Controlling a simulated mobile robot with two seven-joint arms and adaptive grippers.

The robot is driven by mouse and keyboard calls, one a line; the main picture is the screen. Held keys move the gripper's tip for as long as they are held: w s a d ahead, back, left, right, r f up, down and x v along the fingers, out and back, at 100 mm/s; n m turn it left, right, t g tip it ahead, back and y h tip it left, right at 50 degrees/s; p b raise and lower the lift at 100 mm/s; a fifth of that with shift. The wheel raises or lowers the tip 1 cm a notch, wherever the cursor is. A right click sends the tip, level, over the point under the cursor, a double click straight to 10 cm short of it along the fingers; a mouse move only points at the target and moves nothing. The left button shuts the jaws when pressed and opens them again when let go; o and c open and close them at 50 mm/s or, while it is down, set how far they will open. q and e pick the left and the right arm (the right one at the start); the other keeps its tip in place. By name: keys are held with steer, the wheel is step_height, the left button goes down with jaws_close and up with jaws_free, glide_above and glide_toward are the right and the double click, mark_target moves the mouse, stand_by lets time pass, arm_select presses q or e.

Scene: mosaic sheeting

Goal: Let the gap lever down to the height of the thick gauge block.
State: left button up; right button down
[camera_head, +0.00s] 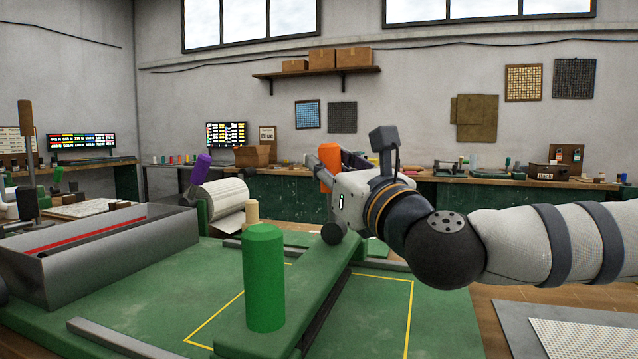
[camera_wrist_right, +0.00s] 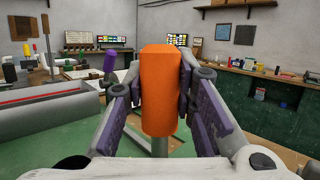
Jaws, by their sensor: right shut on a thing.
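My right gripper (camera_head: 343,170) is shut on an orange cylindrical grip (camera_head: 330,163), its arm coming in from the right. In the right wrist view the orange grip (camera_wrist_right: 160,95) stands upright between the purple-lined fingers, with a grey shaft (camera_wrist_right: 160,146) below it. It looks like the handle of a lever; I cannot confirm from the frames that it is the gap lever. What the shaft joins is hidden in the head view. I cannot make out a thick gauge block for certain. My left gripper is not in view.
A thick green upright grip (camera_head: 264,275) stands on a green beam in front. A grey metal trough (camera_head: 110,262) with a red strip is at left. A purple grip (camera_head: 201,168) rises near a white roll (camera_head: 222,197). Yellow lines mark the green table (camera_head: 440,325).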

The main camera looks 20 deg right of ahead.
steer(key=c, duration=1.3)
jaws_free()
steer(key=v, duration=0.7)
steer(key=shift+s, duration=0.25)
steer(key=shift+f, duration=0.1)
